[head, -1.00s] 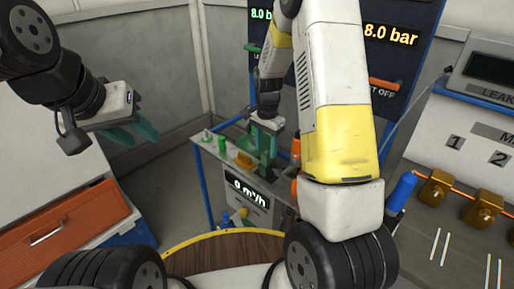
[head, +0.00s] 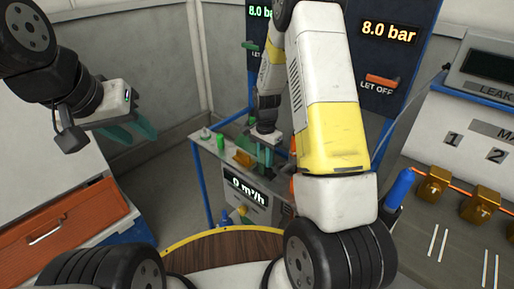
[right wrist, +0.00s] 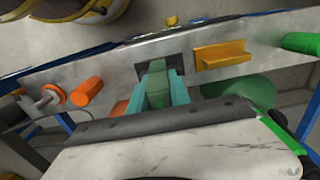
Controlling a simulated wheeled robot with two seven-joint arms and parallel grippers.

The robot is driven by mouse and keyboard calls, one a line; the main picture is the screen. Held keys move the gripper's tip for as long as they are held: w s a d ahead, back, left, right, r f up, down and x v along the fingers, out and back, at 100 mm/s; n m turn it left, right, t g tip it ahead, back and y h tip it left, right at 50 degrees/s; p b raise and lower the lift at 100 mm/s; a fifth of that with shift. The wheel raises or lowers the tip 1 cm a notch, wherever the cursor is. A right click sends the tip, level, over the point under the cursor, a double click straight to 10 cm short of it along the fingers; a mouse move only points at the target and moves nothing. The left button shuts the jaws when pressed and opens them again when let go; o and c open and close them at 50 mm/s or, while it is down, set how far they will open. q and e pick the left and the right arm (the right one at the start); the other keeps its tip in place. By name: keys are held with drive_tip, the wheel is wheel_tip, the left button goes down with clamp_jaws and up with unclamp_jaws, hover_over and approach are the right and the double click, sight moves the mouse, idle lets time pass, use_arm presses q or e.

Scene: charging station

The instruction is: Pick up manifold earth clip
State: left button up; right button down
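A green clip (right wrist: 157,84), seemingly the earth clip, stands at a dark square on the metal shelf in the right wrist view. The teal fingers of my right gripper (right wrist: 160,95) are on both sides of it, with little or no visible gap. I cannot tell whether they press on it. In the head view my right gripper (head: 264,154) points down at the shelf, and the clip is hard to separate from the fingers. My left gripper (head: 132,129) is open and empty at the left, well away from the shelf.
A yellow-orange bracket (right wrist: 220,56) and a green cylinder (right wrist: 301,43) are right of the clip in the right wrist view. An orange cylinder (right wrist: 86,92) is to its left. The shelf (head: 210,147) stands above a flow display (head: 247,188). A blue-handled item (head: 399,188) is at the right.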

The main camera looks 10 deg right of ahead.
idle(0.3)
drive_tip(key=shift+r, duration=0.55)
wheel_tip(320, 180, up, 2)
drive_tip(key=shift+r, duration=0.1)
drive_tip(key=s+a+r, duration=0.2)
drive_tip(key=s+a, duration=0.7)
drive_tip(key=s, duration=0.4)
drive_tip(key=shift+s+a, duration=0.1)
